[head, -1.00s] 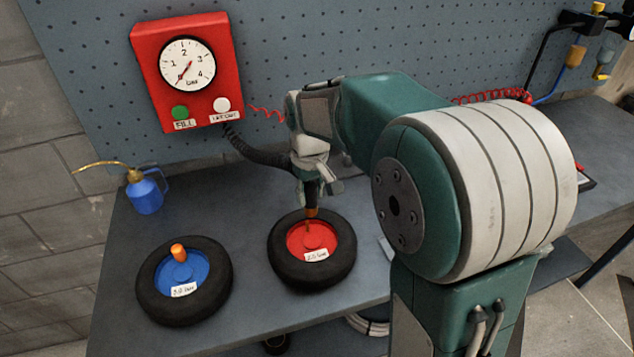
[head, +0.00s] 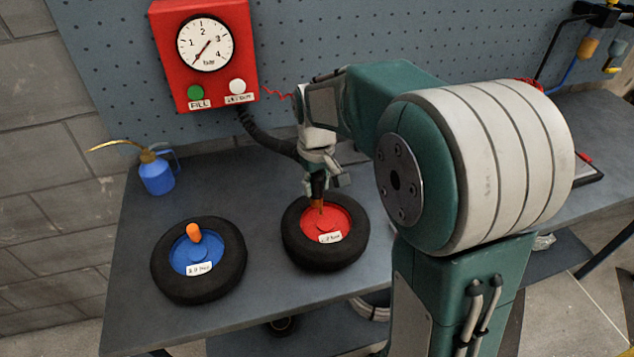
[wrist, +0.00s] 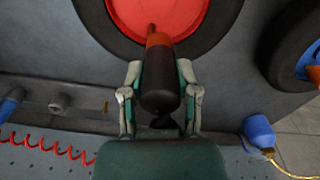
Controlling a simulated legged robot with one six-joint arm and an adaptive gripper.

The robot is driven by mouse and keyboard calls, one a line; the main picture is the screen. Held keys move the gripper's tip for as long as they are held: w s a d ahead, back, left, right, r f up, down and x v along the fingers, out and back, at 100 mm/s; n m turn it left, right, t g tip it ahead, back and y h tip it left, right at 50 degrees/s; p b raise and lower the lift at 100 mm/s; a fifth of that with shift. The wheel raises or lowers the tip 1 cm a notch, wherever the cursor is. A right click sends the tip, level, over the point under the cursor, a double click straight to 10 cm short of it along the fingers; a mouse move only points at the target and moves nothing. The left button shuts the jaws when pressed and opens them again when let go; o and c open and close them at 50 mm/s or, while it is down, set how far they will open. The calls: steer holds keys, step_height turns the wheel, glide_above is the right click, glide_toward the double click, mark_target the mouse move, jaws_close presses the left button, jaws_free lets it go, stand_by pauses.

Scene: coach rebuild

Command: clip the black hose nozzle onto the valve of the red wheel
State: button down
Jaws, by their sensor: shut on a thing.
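The red wheel (head: 346,222), a black tyre with a red hub and a white label, lies flat on the bench. My gripper (head: 318,185) is above its hub, shut on the black hose nozzle, which points down. In the wrist view the black nozzle (wrist: 160,80) sits between the two fingers of my gripper (wrist: 160,92). Its orange end (wrist: 158,38) meets a thin stem over the red hub (wrist: 185,15). The valve is mostly hidden, and I cannot tell whether the nozzle is clipped on it. The black hose (head: 268,148) runs from the nozzle to the red gauge box.
The blue-hubbed wheel (head: 238,262), with an orange cap (head: 194,232), lies to the left. The red gauge box (head: 164,52) with a FILL button hangs on the pegboard. A blue oil can (head: 157,176) stands at the back left. Bare bench (head: 262,205) separates the wheels.

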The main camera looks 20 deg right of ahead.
steer(key=shift+d+f, duration=0.4)
steer(key=shift+d, duration=0.45)
steer(key=shift+a+f, duration=0.45)
steer(key=shift+f, duration=0.15)
steer(key=shift+d+f, duration=0.1)
steer(key=shift+f, duration=0.5)
steer(key=shift+c, duration=1.3)
jaws_free()
